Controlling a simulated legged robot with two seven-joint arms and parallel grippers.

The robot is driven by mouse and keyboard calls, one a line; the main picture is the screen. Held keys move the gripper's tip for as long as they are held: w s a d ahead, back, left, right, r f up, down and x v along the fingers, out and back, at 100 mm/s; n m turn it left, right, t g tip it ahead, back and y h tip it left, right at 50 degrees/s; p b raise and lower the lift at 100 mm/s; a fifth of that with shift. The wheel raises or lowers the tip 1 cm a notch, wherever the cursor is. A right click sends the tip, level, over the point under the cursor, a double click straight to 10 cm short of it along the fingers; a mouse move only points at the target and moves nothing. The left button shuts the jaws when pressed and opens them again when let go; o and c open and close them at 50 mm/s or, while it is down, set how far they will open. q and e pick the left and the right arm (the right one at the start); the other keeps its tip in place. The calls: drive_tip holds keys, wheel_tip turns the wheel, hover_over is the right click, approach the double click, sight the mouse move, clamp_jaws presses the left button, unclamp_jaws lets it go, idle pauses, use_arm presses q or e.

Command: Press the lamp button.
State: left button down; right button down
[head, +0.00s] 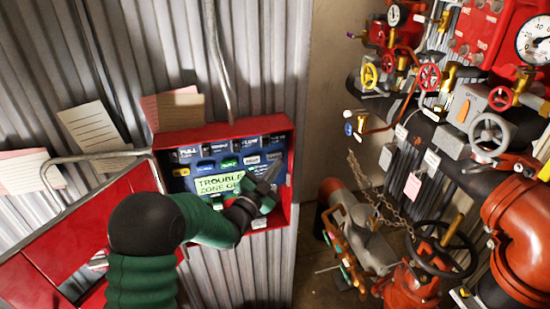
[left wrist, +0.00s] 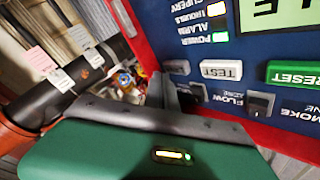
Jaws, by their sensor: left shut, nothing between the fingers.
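The blue control panel (head: 182,185) sits inside an open red box on the corrugated wall. No button label reading "lamp" is legible. A white button (left wrist: 221,70) marked TEST shows in the left wrist view, between a green RESET button (left wrist: 292,73) and a grey button (left wrist: 177,66); the text is upside down there. My left gripper (head: 270,174) is shut and empty at the panel's right side. In the left wrist view its dark fingertips (left wrist: 163,88) are close to the grey and TEST buttons; I cannot tell whether they touch. My right gripper is out of view.
The red box frame (head: 292,180) borders the panel closely at right. Its red door (head: 60,250) hangs open at lower left. Red pipes, valves and gauges (head: 398,15) crowd the right side. Paper notes (head: 95,125) hang on the wall at left.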

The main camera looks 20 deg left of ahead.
use_arm(q)
drive_tip(key=shift+w+a+b, duration=0.3)
drive_tip(key=shift+a+b, duration=0.05)
drive_tip(key=shift+w+a, duration=0.25)
drive_tip(key=shift+w, duration=0.15)
idle(0.8)
drive_tip(key=shift+b, duration=0.3)
drive_tip(key=shift+s+d+r+b, duration=0.1)
drive_tip(key=shift+s+d+b, duration=0.25)
drive_tip(key=shift+s+d, duration=0.35)
drive_tip(key=shift+s+a, duration=0.1)
drive_tip(key=shift+s, duration=0.05)
